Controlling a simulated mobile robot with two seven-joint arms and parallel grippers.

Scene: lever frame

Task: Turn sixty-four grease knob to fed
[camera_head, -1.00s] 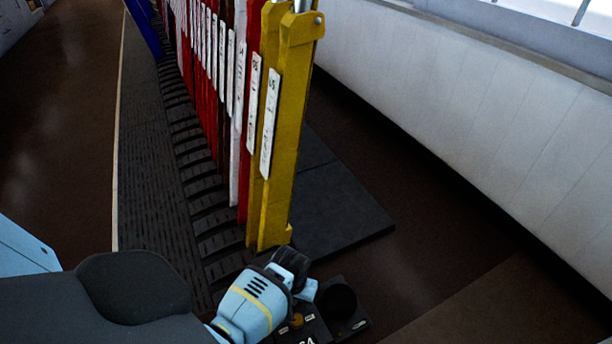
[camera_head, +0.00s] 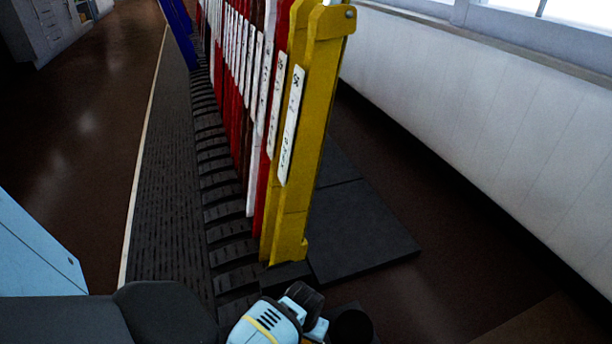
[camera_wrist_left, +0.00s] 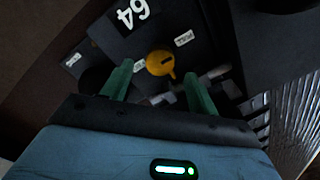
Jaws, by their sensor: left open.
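The yellow grease knob (camera_wrist_left: 160,63) sits on a dark panel with a white "64" plate (camera_wrist_left: 132,14) in the left wrist view. Its small pointer tab faces down in that picture. Small white labels (camera_wrist_left: 184,38) are beside it, too small to read. My left gripper (camera_wrist_left: 158,74) is open, its green fingers on either side of the knob in the picture; I cannot tell whether they touch it. In the head view my blue left wrist is at the bottom edge, and the knob is not visible there. My right gripper is not in view.
A row of tall levers stands beyond my left wrist, the nearest yellow (camera_head: 302,150), with red and white ones behind. A round black part (camera_head: 352,326) is right of my wrist. Ribbed dark floor plates (camera_head: 170,190) lie to the left; a pale wall (camera_head: 450,100) is at right.

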